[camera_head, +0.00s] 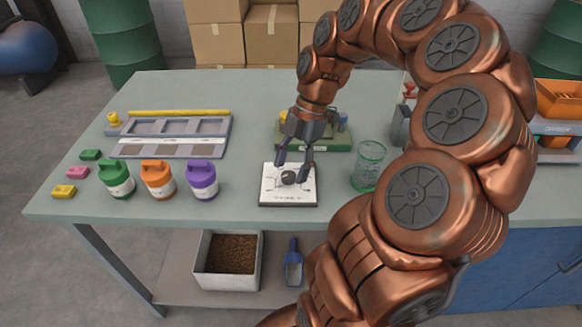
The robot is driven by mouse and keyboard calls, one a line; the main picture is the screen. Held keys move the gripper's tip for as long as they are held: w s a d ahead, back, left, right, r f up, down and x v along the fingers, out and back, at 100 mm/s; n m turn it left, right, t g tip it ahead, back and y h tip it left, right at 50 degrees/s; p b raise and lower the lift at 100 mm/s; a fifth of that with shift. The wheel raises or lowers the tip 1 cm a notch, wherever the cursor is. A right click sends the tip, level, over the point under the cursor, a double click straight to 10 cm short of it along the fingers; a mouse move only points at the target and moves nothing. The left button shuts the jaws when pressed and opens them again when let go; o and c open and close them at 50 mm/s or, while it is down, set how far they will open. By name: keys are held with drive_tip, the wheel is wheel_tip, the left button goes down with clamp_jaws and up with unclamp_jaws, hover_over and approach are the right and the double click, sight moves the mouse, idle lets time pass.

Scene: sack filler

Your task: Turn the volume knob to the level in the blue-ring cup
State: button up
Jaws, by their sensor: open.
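The volume knob (288,177) is a small dark round knob on a white panel (288,199) near the table's front edge. Dark lines are printed around it; the text is too small to read. My gripper (295,166) points down over the panel, its dark fingers open and apart on either side just above or around the knob; contact cannot be told. Behind it, a green tray (310,143) bears small items, one bluish (343,122), partly hidden by my gripper. I cannot make out a blue ring or a level in any cup there.
A clear green cup (369,166) stands right of the panel, close to my arm. Green (117,180), orange (158,180) and purple (202,181) jars stand left. A grey rack (172,127) lies behind them. My arm hides much of the table's right side.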

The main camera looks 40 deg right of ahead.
drive_tip(key=shift+a+f, duration=0.2)
drive_tip(key=shift+f, duration=0.35)
clamp_jaws()
